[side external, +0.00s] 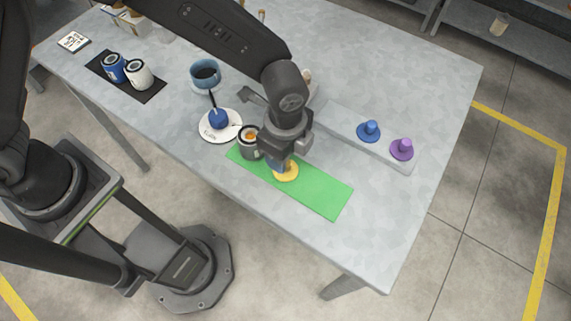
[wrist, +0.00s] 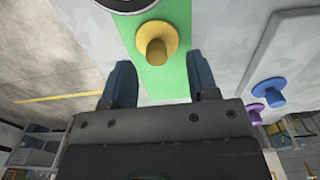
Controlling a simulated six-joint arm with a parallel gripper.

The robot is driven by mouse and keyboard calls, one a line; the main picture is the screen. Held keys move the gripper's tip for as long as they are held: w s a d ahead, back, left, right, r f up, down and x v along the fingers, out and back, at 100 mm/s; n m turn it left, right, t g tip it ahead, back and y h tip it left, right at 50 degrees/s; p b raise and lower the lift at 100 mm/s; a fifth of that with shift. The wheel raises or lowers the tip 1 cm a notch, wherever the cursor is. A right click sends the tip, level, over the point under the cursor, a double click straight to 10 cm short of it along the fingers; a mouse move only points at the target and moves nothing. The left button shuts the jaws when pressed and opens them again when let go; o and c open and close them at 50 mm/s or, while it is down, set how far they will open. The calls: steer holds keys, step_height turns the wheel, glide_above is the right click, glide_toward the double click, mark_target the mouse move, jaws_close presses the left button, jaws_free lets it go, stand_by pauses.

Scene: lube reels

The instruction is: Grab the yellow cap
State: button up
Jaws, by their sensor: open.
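The yellow cap (side external: 287,171) lies on the green mat (side external: 322,195), a round disc with a knob on top. In the wrist view the yellow cap (wrist: 157,45) shows its knob upright, just beyond and between my fingertips. My gripper (wrist: 162,75) is open, with a blue-grey finger on each side and nothing between them. In the side view my gripper (side external: 278,163) is right over the cap and hides part of it. I cannot tell from these views the exact height of the fingers above the cap.
An open can (side external: 247,152) stands on the mat's left end, close to my gripper. A blue cap (side external: 369,131) and a purple cap (side external: 402,149) sit on a grey strip to the right. The table's right end is clear.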

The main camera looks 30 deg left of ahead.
steer(key=shift+s+d+f, duration=0.1)
steer(key=shift+f, duration=0.85)
steer(key=shift+s+d+f, duration=0.1)
steer(key=shift+f, duration=0.85)
steer(key=shift+c, duration=0.5)
steer(key=c, duration=0.9)
